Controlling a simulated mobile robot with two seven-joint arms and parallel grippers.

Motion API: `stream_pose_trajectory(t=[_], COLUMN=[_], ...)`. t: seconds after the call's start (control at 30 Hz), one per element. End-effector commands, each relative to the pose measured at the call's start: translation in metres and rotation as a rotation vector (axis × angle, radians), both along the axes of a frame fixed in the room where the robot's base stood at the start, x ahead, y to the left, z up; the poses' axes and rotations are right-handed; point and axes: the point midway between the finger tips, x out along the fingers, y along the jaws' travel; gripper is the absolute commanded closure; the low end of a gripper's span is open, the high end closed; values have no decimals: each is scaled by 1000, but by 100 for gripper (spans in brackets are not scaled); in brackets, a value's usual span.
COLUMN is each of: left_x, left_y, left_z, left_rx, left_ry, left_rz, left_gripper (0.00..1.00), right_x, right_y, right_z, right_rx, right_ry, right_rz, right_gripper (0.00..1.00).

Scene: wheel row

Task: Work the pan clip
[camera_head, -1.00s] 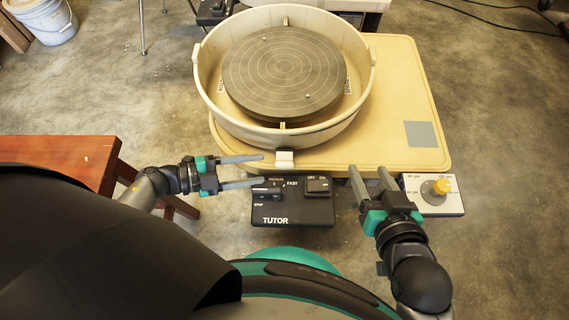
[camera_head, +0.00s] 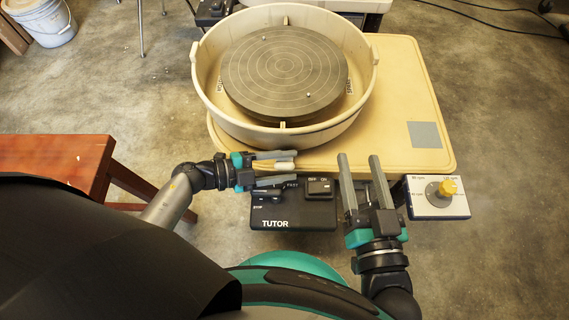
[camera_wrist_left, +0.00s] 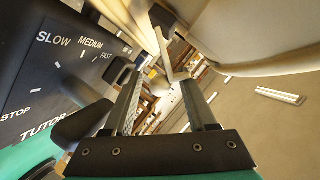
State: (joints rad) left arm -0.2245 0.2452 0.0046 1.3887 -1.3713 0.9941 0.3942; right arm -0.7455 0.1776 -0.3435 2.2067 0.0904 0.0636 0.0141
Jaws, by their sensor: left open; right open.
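The splash pan (camera_head: 200,95) is a large cream basin around the grey wheel head (camera_head: 283,70). The pan clip (camera_head: 284,166) is a small pale tab at the front of the pan, over the table edge. My left gripper (camera_head: 291,167) is open, its fingers either side of the clip in the head view. In the left wrist view a pale narrow piece, likely the clip (camera_wrist_left: 163,60), shows between the finger ends; contact cannot be told. My right gripper (camera_head: 359,157) is open and empty, right of the clip, pointing at the table's front edge.
The black TUTOR control box (camera_head: 292,215), with a speed lever and switch, sits just below my left gripper. A knob box (camera_head: 425,208) with a yellow knob is right of my right gripper. A red-brown bench (camera_head: 60,155) stands left. The table's right side (camera_head: 405,90) is mostly clear.

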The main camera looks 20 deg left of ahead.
Motion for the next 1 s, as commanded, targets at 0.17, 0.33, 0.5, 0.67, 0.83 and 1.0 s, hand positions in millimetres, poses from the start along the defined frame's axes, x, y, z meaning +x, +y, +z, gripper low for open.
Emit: stream_pose_trajectory(t=[0.17,0.33,0.5,0.67,0.83,1.0], left_x=[0,0,0,0,0,0], left_y=[0,0,0,0,0,0], left_z=[0,0,0,0,0,0], left_rx=[0,0,0,0,0,0], left_ry=[0,0,0,0,0,0], left_rz=[0,0,0,0,0,0], left_gripper=[43,53,72,90,100,100], right_x=[0,0,0,0,0,0], right_y=[0,0,0,0,0,0], right_z=[0,0,0,0,0,0], right_rx=[2,2,1,0,1,1], right_ry=[-3,-1,-1,-1,0,0], right_rz=[0,0,0,0,0,0], right_gripper=[43,43,43,43,43,43])
